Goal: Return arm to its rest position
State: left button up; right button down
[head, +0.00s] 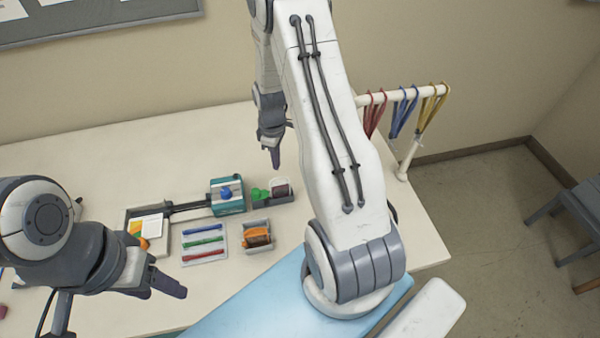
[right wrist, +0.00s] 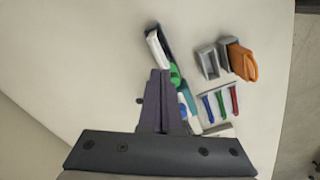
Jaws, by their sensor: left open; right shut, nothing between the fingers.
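My right arm crosses the middle of the head view, and its gripper (head: 276,158) points down above the back of the table. The right wrist view shows its two dark fingers (right wrist: 163,88) shut together with nothing between them. In that view the fingers overlap the teal machine behind them. My left gripper (head: 166,284) is open and empty at the lower left, over the front left part of the table. No object is held by either gripper.
The teal machine (head: 227,205) stands on the white table (head: 100,165). In front are a tray of blue, green and red strips (head: 204,243) and a grey holder with an orange item (head: 257,237). Red, blue and yellow lanyards (head: 405,112) hang from a rack at the right.

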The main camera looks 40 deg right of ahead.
dwell(0.4)
jog(key=s+a+r+b, duration=0.3)
jog(key=a+r, duration=0.1)
jog(key=a, duration=0.5)
jog(key=s+a+r+b, duration=0.2)
jog(key=a+r+b, duration=0.1)
jog(key=a, duration=0.6)
jog(key=s+a+r+b, duration=0.1)
jog(key=s+a, duration=0.1)
jog(key=s, duration=0.4)
jog(key=s+a+b, duration=0.2)
jog(key=s+a, duration=0.1)
jog(key=s, duration=0.3)
jog(key=s+a+r+y+b, duration=0.1)
jog(key=s+a, duration=0.2)
jog(key=s, duration=0.2)
jog(key=shift+s+a+r, duration=0.25)
jog(key=shift+s+r, duration=0.05)
jog(key=shift+s, duration=0.1)
